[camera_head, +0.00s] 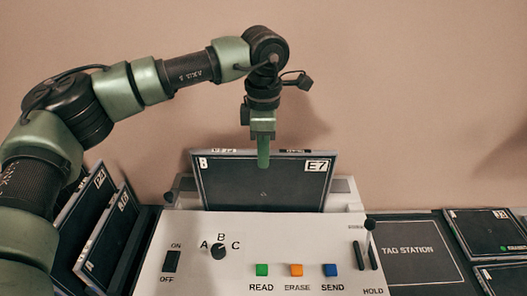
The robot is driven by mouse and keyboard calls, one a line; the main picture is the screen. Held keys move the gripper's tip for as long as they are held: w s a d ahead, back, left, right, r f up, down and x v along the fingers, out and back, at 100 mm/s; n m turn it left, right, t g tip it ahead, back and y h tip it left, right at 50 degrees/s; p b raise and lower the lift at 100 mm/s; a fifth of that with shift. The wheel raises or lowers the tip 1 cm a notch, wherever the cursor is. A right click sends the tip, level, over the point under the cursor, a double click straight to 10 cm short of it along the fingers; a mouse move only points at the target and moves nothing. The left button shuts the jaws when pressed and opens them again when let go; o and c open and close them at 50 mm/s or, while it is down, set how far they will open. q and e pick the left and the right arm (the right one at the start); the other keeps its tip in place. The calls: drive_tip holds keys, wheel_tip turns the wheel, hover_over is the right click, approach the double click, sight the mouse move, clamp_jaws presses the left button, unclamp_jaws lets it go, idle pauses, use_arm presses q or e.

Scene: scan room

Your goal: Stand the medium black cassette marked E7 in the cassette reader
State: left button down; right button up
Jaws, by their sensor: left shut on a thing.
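The black cassette marked E7 (264,187) stands upright behind the front panel of the cassette reader (200,275). Its label E7 shows at the top right and its lower edge is hidden by the panel. My left gripper (263,160) points down from above and is shut on the top edge of the cassette near its middle. One green finger shows on the front face; the other is hidden behind. I cannot tell whether the cassette rests on the bottom of the reader's slot. My right gripper is not in view.
Other black cassettes lean in a rack (100,225) at the left, below my left arm. A mat marked TAG STATION (418,272) lies bare at the right. More cassettes (488,233) lie flat at the far right. A plain wall stands behind.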

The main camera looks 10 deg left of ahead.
use_arm(q)
drive_tip(key=shift+f+b, duration=0.95)
drive_tip(key=shift+f, duration=0.3)
drive_tip(key=c, duration=1.3)
unclamp_jaws()
drive_tip(key=shift+c, duration=0.2)
wheel_tip(320, 180, up, 8)
drive_tip(key=shift+s+f+b, duration=0.1)
drive_tip(key=shift+b, duration=0.75)
